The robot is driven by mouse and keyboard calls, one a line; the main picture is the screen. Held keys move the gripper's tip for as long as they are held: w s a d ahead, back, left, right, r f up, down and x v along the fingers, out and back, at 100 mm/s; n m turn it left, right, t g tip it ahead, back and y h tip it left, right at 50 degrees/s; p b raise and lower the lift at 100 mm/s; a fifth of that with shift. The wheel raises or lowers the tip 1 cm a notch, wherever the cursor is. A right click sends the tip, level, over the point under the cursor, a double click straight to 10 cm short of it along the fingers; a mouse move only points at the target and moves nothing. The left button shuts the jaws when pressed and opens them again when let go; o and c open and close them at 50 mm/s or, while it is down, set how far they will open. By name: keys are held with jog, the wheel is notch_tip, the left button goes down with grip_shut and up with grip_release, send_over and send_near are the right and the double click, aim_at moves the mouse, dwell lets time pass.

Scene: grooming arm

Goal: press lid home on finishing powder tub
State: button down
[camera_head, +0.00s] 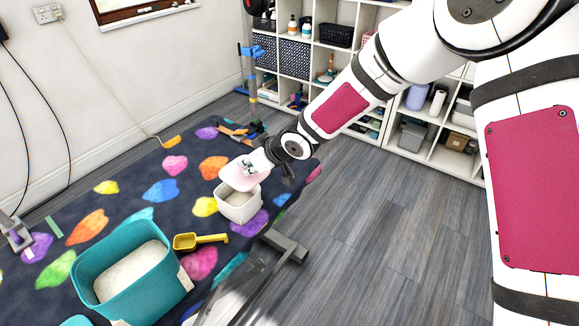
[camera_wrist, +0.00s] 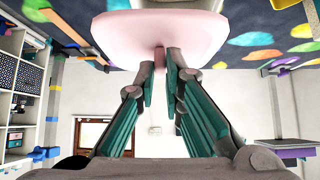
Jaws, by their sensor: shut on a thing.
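A small white square tub (camera_head: 238,208) with pale powder stands on the patterned table, its mouth facing up. My gripper (camera_head: 251,168) is shut on the small knob of a pink lid (camera_head: 238,179). The lid is over the far part of the tub's mouth, and powder shows in front of it. It looks raised off the rim there, not seated; I cannot tell whether any edge touches. In the wrist view the pink lid (camera_wrist: 160,35) fills the top, its knob pinched between the teal-padded fingertips (camera_wrist: 160,68). A bit of the white tub shows beyond it.
A large teal bin (camera_head: 172,291) of white powder stands at the near left, with a yellow scoop (camera_head: 199,241) beside it. A grey bracket (camera_head: 285,246) sits at the table's right edge. Brushes or tools (camera_head: 240,130) lie at the far end. Shelves (camera_head: 404,142) stand behind.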

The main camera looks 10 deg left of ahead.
aim_at(242, 177)
jog(key=a, duration=0.1)
jog(key=a+r, duration=0.1)
jog(key=s+a, duration=0.1)
jog(key=shift+r+n+g, duration=0.2)
jog(key=shift+n+g, duration=0.1)
jog(key=shift+n, duration=0.1)
jog(key=shift+d, duration=0.1)
jog(key=shift+f+b, duration=1.65)
jog(key=shift+f, duration=1.25)
jog(key=shift+f+b, duration=0.95)
jog(key=c, duration=1.6)
grip_release()
jog(key=v, duration=1.2)
jog(key=shift+d, duration=0.2)
